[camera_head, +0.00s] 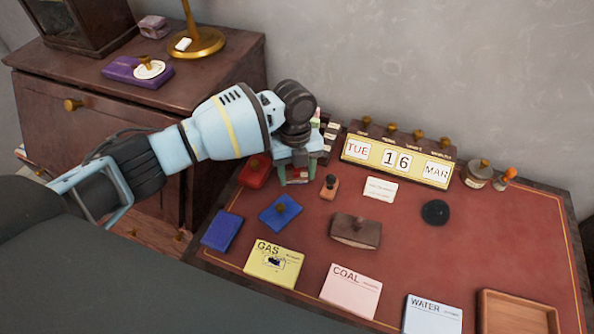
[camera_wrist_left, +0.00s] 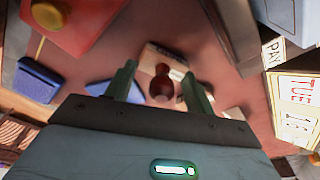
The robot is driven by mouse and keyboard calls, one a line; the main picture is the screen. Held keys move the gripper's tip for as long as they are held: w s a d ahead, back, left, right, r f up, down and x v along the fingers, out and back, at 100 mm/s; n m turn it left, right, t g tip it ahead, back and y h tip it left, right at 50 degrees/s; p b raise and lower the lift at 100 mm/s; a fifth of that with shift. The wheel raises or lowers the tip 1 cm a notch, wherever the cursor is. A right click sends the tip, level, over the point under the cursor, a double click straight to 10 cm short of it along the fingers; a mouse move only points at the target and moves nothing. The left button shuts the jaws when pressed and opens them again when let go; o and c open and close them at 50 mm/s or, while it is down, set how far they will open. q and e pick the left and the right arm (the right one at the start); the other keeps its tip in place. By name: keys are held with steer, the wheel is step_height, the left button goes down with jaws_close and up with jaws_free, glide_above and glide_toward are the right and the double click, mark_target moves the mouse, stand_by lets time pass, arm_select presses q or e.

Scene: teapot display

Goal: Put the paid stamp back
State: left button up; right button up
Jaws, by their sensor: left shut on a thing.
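My left gripper (camera_head: 296,178) points down over the back left of the red desk top, just right of the red pad. In the left wrist view its two fingers (camera_wrist_left: 160,82) stand on either side of the paid stamp (camera_wrist_left: 161,84), which has a dark red knob and a light wooden base. They are shut on it, with the knob towards the palm. In the head view the gripper largely hides this stamp. Another small wooden stamp with a dark knob (camera_head: 330,186) stands on the desk to the right of the gripper. My right gripper is not in view.
A red pad (camera_head: 252,171) and two blue pads (camera_head: 222,230) (camera_head: 280,212) lie near the gripper. A date calendar (camera_head: 398,160) stands at the back. Gas (camera_head: 274,265), coal (camera_head: 350,292) and water (camera_head: 432,315) cards lie in front. A brown blotter (camera_head: 355,230) sits mid-desk.

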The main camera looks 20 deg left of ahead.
arm_select(q)
steer(key=shift+f, duration=0.2)
steer(key=o, duration=0.8)
steer(key=shift+r, duration=0.1)
steer(key=r, duration=0.4)
steer(key=w+r, duration=0.1)
steer(key=r, duration=0.3)
steer(key=a+r, duration=0.1)
steer(key=r, duration=0.3)
steer(key=shift+w+p, duration=0.25)
steer(key=shift+p, duration=0.05)
